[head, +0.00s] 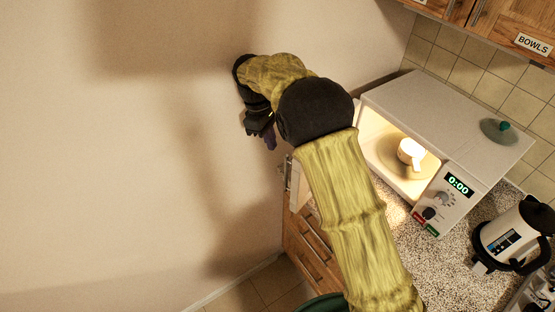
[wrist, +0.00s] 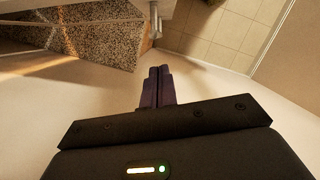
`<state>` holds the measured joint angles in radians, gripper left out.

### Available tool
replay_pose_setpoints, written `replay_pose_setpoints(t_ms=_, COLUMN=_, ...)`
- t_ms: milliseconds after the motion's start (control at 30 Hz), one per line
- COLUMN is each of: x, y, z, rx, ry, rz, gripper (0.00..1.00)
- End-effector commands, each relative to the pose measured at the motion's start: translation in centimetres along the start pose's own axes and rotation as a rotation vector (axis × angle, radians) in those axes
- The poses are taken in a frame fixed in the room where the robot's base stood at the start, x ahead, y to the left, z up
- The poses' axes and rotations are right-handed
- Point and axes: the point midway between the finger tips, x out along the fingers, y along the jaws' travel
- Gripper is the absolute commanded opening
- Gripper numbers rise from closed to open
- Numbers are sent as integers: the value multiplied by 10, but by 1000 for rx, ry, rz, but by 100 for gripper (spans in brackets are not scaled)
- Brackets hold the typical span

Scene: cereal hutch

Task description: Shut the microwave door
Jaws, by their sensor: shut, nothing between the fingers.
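The white microwave (head: 440,115) stands on the counter, its cavity lit and uncovered. A white mug (head: 410,152) is inside it. The door stands open on the left side and is mostly hidden behind my arm; a metal handle (head: 287,172) shows at the arm's left edge. My gripper (head: 269,140) is by the wall, left of the microwave, above and a little left of that handle in the picture. In the wrist view my gripper (wrist: 158,84) has its dark fingers together and empty. A grey handle-like part (wrist: 155,20) shows beyond the fingertips, apart from them.
The speckled counter (wrist: 95,40) ends near the bare wall (head: 150,160). A kettle (head: 515,235) stands right of the microwave, and a lid with a green knob (head: 499,130) lies on top. Wooden drawers (head: 312,245) are below. Tiled floor (wrist: 210,35) shows beyond.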

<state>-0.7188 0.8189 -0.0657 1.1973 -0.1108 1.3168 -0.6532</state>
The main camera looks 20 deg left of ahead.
Motion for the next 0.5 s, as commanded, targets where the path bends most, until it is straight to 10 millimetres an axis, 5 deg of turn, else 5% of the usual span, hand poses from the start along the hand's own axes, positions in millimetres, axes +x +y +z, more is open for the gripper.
replay_pose_setpoints(t_ms=167, x=12, y=-1, z=0, rx=-1, ry=-3, rz=-1, gripper=0)
replay_pose_setpoints(t_ms=500, x=67, y=-1, z=1, rx=-2, ry=-5, rz=-2, gripper=0)
